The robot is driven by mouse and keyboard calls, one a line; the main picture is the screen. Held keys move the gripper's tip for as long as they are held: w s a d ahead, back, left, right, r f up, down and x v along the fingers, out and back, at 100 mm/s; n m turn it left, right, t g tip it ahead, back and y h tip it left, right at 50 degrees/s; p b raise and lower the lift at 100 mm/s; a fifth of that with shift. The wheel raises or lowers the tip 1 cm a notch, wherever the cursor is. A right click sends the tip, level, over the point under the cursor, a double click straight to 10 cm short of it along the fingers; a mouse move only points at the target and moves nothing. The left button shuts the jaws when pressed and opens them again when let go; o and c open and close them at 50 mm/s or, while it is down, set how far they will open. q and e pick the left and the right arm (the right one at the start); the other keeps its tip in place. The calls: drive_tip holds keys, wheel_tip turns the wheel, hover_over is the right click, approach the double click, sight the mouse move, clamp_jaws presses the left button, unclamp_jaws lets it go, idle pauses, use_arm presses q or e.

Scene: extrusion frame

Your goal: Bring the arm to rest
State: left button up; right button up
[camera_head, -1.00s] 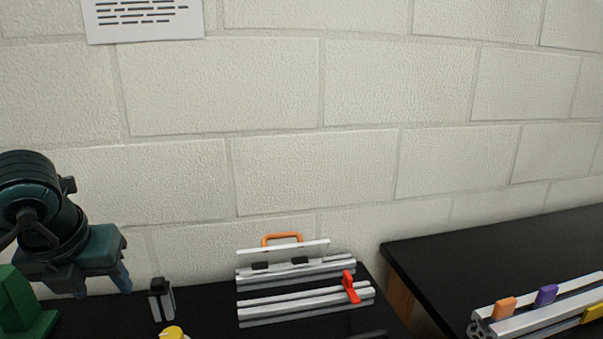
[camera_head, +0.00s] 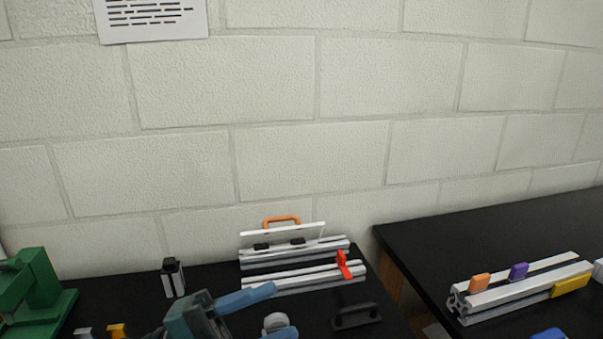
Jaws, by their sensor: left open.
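My left gripper (camera_head: 275,311) shows at the bottom of the head view, low over the front of the left black table. Its teal body is partly cut off by the lower picture edge. Its blue-grey fingers point to the right and stand apart, so it is open. A round grey-white piece (camera_head: 274,321) shows between the fingers, and I cannot tell whether they touch it. My right gripper is not in the view.
Aluminium rails with an orange handle (camera_head: 281,220) and a red lever (camera_head: 343,265) lie behind the gripper. A black handle (camera_head: 356,316) lies to its right. A green fixture (camera_head: 33,290) stands at left. Another rail (camera_head: 520,289) lies on the right table (camera_head: 440,240).

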use_arm(q)
drive_tip(key=w+a+f+n+t+y+p, duration=0.15)
drive_tip(key=a+f+n+t+y, duration=0.4)
drive_tip(key=n, duration=0.55)
drive_tip(key=w+a+f+n+t+y, duration=0.2)
drive_tip(key=w+f+n+t+y, duration=0.1)
drive_tip(key=f+n+t+y, duration=0.6)
drive_tip(key=s+a+f+n+g+y, duration=0.2)
drive_tip(key=s+f+n+g, duration=0.5)
drive_tip(key=s+f, duration=0.4)
wheel_tip(320, 180, down, 5)
drive_tip(key=shift+s+a+r+g+y+p, duration=0.2)
drive_tip(key=shift+g+y+p, duration=0.25)
drive_tip(key=shift+g+y, duration=0.3)
